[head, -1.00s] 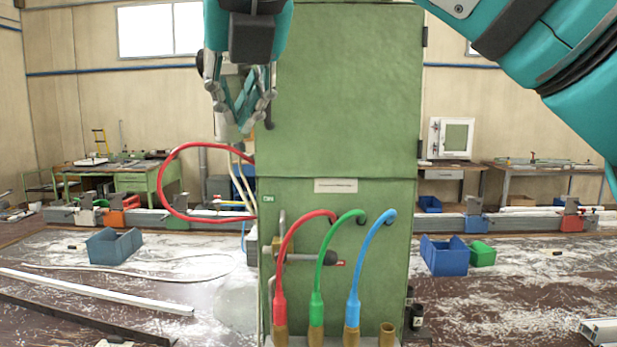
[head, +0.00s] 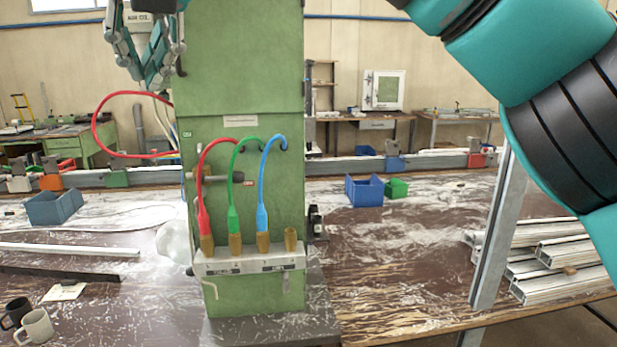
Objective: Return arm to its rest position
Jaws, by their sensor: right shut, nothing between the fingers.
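My right gripper (head: 155,80) shows at the top left of the head view, pointing down with its fingers together and nothing between them. It appears in front of the upper left edge of the green cabinet (head: 240,62); whether it touches the cabinet cannot be told. My right arm (head: 545,75) fills the upper right corner, and its middle links run out of the top of the picture. My left gripper is not in view.
Red (head: 202,180), green (head: 233,190) and blue (head: 263,190) cables curve from the cabinet front into brass sockets. A red cable loop (head: 95,130) hangs left, near the gripper. Blue bins (head: 364,192), mugs (head: 38,327) and stacked profiles (head: 530,260) lie around the bench.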

